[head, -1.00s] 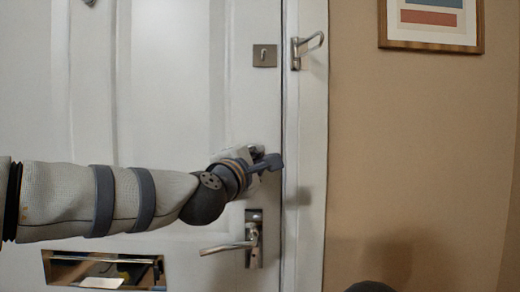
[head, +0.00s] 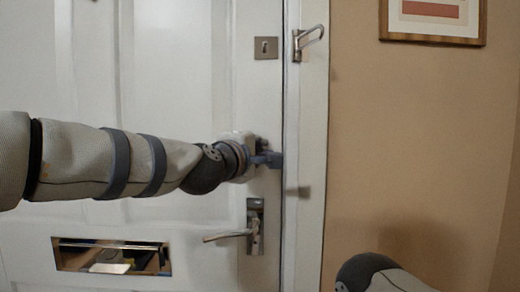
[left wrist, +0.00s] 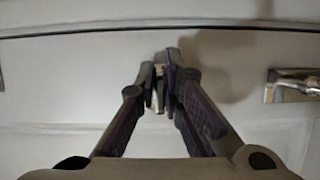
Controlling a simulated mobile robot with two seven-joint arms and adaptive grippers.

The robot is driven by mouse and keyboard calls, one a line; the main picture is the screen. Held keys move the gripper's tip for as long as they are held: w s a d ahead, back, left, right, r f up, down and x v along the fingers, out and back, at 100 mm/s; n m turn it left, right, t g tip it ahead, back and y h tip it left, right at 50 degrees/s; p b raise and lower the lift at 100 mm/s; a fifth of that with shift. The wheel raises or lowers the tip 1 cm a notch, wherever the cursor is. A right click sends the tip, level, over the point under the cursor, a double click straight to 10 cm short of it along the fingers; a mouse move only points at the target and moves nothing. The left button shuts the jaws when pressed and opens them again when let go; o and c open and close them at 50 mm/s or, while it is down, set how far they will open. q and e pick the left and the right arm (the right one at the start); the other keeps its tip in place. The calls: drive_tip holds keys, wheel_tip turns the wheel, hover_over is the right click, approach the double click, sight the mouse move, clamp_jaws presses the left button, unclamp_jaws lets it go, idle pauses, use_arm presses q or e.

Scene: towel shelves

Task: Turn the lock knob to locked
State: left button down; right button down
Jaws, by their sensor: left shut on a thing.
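My left gripper (head: 268,158) is at the right edge of the white door (head: 170,60), above the lever handle (head: 232,235). In the left wrist view my left gripper (left wrist: 160,85) has its two fingers closed together on a small pale piece (left wrist: 157,100), which looks like the lock knob. Most of that piece is hidden by the fingers, and the hand covers it in the head view. I cannot tell which way the knob is turned. My right gripper is not in view.
A square metal lock plate (head: 266,48) sits higher on the door. A metal door guard (head: 308,40) is on the frame beside it. A letter slot (head: 112,268) is low on the door. Part of my right arm (head: 372,275) shows at the bottom right.

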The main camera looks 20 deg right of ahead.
use_arm(q)
drive_tip(key=c, duration=1.7)
unclamp_jaws()
drive_tip(key=v, duration=1.2)
drive_tip(key=shift+r, duration=0.1)
